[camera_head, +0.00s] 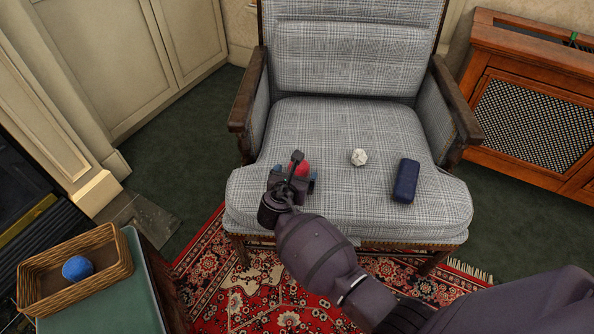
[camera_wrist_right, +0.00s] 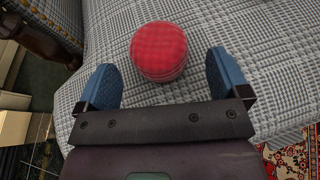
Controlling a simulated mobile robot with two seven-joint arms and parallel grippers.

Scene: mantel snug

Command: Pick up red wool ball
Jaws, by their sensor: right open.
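The red wool ball (camera_head: 302,168) rests on the seat of the checked armchair (camera_head: 350,110), toward its left front. In the head view it is partly hidden behind my right gripper (camera_head: 294,182). In the right wrist view the red wool ball (camera_wrist_right: 158,52) shows whole, just beyond and between the two blue fingers. My right gripper (camera_wrist_right: 165,85) is open and empty, its fingers apart on either side and short of the ball. My left gripper is in neither view.
A white faceted ball (camera_head: 359,157) and a dark blue case (camera_head: 406,180) lie on the seat to the right. Wooden armrests (camera_head: 248,95) flank the seat. A wicker basket (camera_head: 110,278) with a blue ball (camera_head: 77,268) stands on a green-topped table (camera_head: 120,310) at lower left.

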